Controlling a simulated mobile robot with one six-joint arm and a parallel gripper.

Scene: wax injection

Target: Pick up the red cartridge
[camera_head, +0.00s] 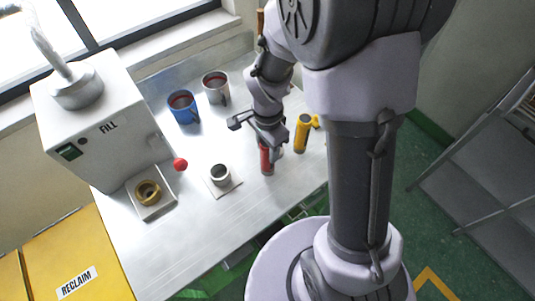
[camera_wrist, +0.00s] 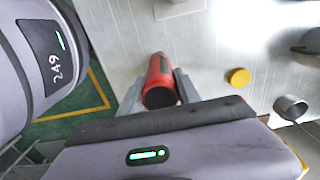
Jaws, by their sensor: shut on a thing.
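The red cartridge (camera_head: 266,160) is upright at the table's front part, right of the small grey cup. My gripper (camera_head: 268,146) comes down on it from above and is shut on it, hiding its upper part. In the wrist view the red cartridge (camera_wrist: 159,72) shows its dark round end, with a grey finger of my gripper (camera_wrist: 158,92) on each side. I cannot tell whether its base touches the table.
A yellow cartridge (camera_head: 302,136) stands close on the right. A small grey cup (camera_head: 220,174) on a plate is at left. Blue (camera_head: 183,108) and grey (camera_head: 215,88) mugs stand behind. The FILL machine (camera_head: 100,125) with a red knob (camera_head: 180,164) takes the table's left end.

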